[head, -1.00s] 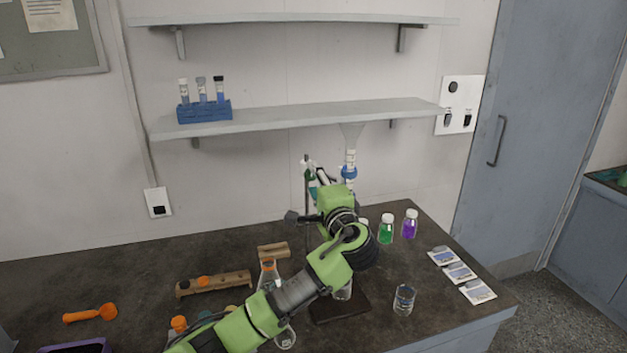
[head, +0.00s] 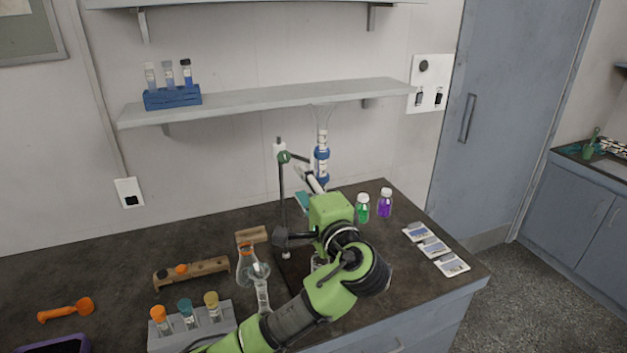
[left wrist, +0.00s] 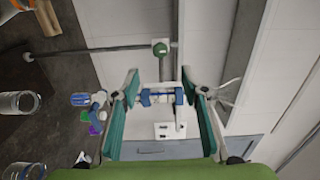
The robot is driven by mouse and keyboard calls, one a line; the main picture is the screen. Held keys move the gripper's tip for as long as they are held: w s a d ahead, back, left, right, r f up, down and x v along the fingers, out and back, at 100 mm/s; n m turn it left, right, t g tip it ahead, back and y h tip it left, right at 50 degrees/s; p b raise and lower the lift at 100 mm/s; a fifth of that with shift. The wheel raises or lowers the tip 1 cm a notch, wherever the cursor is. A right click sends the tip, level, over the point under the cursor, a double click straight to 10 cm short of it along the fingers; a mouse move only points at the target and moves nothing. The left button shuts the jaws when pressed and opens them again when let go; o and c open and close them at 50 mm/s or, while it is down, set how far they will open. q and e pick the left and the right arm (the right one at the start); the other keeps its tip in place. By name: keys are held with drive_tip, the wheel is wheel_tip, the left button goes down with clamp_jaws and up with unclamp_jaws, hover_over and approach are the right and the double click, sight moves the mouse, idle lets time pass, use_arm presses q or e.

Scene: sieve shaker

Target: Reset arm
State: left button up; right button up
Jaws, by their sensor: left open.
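My left arm reaches in from the bottom of the head view. Its gripper (head: 312,188) is at the clamp stand (head: 281,190), close below the glass burette (head: 322,140) with blue parts, and is partly hidden by my wrist. In the left wrist view my left gripper (left wrist: 161,88) is open, with its teal finger pads apart. The burette's blue fitting (left wrist: 157,97) shows in the gap between the pads, and I see no pad closed on it. The stand's rod (left wrist: 85,51) runs across the upper left there. My right gripper is in neither view.
A flask (head: 246,268) and a rack of capped tubes (head: 220,327) stand left of my arm. A wall shelf (head: 250,102) hangs above. The bench's left back is clear.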

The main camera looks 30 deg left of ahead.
use_arm(q)
drive_tip(key=s+d+f+g+h, duration=0.1)
drive_tip(key=s+f+h, duration=0.25)
drive_tip(key=f, duration=0.45)
drive_tip(key=s+d+f+n+g+h, duration=0.15)
drive_tip(key=s+f, duration=0.25)
drive_tip(key=f, duration=0.4)
drive_tip(key=s+d+f+g+h, duration=0.1)
drive_tip(key=s+d+f+h, duration=0.15)
drive_tip(key=f, duration=0.45)
drive_tip(key=s+d+f+n+g+h, duration=0.25)
drive_tip(key=s+f, duration=0.35)
drive_tip(key=s, duration=0.6)
drive_tip(key=s+d+f+n+g+h, duration=0.2)
drive_tip(key=s+d+f+h, duration=0.25)
drive_tip(key=s, duration=0.75)
wheel_tip(320, 180, down, 30)
drive_tip(key=s+g+b, duration=0.1)
drive_tip(key=b, duration=0.2)
drive_tip(key=s+a+f+g+b, duration=0.1)
drive_tip(key=s+a+f+b, duration=0.1)
drive_tip(key=s+f, duration=1.5)
drive_tip(key=shift+a+f+g+y, duration=0.3)
drive_tip(key=shift+a+f+y, duration=0.05)
drive_tip(key=shift+a+f, duration=0.3)
